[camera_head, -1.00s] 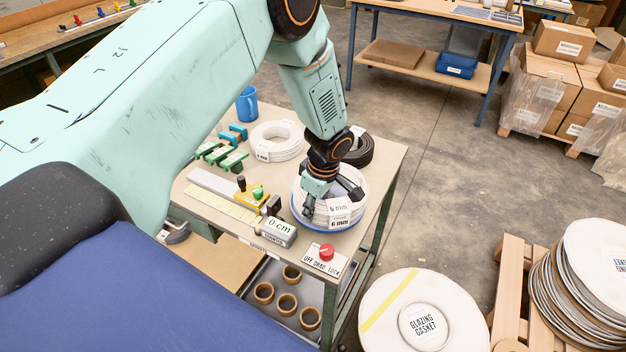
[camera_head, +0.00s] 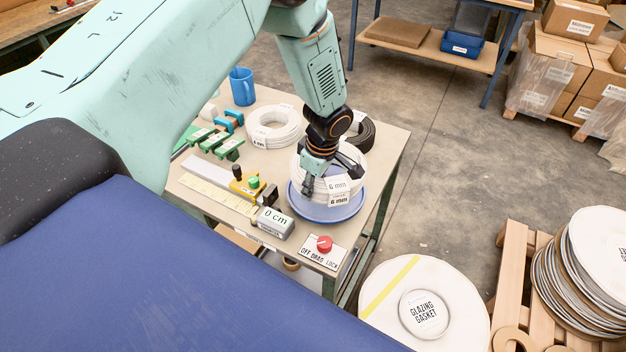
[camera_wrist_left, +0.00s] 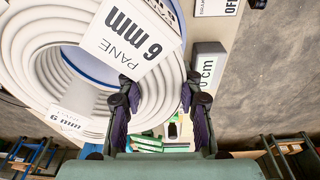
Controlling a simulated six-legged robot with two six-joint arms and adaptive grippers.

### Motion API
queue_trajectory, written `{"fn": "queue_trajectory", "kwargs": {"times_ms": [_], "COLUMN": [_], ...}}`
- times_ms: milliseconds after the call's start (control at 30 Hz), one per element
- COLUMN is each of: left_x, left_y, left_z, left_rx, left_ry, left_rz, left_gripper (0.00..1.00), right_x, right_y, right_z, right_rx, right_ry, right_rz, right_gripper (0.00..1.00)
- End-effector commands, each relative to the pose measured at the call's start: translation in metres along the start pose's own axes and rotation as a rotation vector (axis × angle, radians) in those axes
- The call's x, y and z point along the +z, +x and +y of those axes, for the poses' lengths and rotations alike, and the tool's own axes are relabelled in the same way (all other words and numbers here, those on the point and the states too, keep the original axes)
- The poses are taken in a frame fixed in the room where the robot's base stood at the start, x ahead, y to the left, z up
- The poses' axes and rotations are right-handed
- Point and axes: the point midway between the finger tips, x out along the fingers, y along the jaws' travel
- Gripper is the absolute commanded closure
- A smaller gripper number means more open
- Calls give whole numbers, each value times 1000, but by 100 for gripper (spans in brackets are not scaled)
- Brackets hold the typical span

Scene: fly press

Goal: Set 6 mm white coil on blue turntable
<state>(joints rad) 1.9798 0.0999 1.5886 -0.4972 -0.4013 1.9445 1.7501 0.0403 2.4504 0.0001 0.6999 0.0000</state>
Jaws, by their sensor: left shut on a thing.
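The 6 mm white coil (camera_head: 321,190) is at the blue turntable (camera_head: 325,214) on the bench, with its tags reading 6 mm facing me. My left gripper (camera_head: 313,182) reaches down and is shut on the near left side of the coil. The turntable's blue rim shows below and right of the coil; whether the coil touches it I cannot tell. In the left wrist view, the fingers (camera_wrist_left: 160,95) straddle the ring of the coil (camera_wrist_left: 40,65), and blue shows through its hole. My right gripper is not in view.
Another white coil (camera_head: 273,127) and a black coil (camera_head: 364,134) lie behind. A grey 0 cm counter (camera_head: 272,223) and a red drag-lock knob (camera_head: 324,243) are close in front. A blue mug (camera_head: 242,87) and green clamps (camera_head: 228,148) stand left.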

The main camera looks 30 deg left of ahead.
Motion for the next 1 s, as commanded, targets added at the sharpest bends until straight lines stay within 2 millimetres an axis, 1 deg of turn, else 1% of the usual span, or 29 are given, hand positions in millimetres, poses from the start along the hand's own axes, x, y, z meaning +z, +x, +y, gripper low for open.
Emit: {"fn": "queue_trajectory", "kwargs": {"times_ms": [33, 300, 500, 1000], "left_x": [1, 3, 4, 4], "left_y": [6, 30, 43, 44], "left_z": [2, 3, 4, 4], "left_rx": [4, 5, 5, 5], "left_ry": [-1, -1, -2, -2], "left_rz": [0, 0, 0, 0], "left_gripper": [100, 100, 100, 100], "right_x": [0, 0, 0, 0], "right_y": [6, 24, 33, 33], "right_z": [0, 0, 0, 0], "right_rx": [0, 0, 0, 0], "right_ry": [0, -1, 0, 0], "right_rz": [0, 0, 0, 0], "right_gripper": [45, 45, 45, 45]}}
